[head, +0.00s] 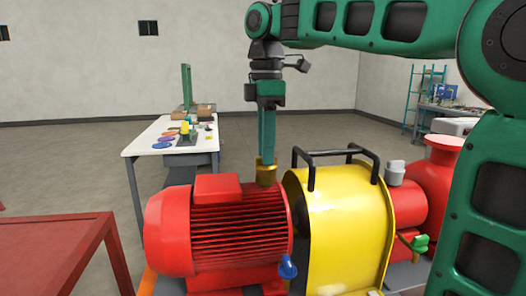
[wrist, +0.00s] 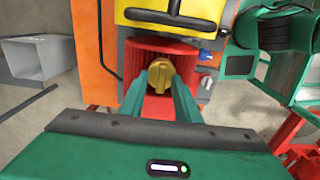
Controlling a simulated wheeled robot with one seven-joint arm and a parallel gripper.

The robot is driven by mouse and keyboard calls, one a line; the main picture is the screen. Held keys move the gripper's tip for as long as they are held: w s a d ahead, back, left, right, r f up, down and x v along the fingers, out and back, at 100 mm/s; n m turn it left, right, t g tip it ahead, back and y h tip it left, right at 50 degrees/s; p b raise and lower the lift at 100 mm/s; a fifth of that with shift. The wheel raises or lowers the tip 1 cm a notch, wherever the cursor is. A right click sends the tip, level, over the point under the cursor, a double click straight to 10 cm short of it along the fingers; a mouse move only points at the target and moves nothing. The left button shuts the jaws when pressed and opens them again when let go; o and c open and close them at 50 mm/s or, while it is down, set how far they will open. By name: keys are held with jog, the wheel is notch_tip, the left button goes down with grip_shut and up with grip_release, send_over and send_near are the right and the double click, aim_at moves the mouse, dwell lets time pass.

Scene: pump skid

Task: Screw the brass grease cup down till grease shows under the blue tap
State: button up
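The brass grease cup (head: 266,174) stands upright on top of the red motor housing (head: 240,225), beside the yellow guard. My gripper (head: 267,157) points straight down at it from above. In the wrist view the round, ridged brass cap (wrist: 160,76) sits between my two green fingertips (wrist: 160,86), which meet its sides with no clear gap. The blue tap (head: 288,267) is low on the motor's near side, under the cup's right. It also shows in the wrist view (wrist: 206,54). I see no grease at the tap; the spot below it is too small to judge.
A yellow guard (head: 345,230) with black handles (head: 336,155) stands close right of the cup. A green-handled valve (head: 419,243) and grey cap are further right. A white table (head: 150,146) with small items is behind left; a red table (head: 50,245) is at front left.

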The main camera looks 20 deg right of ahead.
jog(key=shift+f, duration=0.2)
jog(key=shift+c, duration=0.6)
jog(key=shift+s, duration=0.1)
grip_shut()
jog(key=shift+m, duration=0.4)
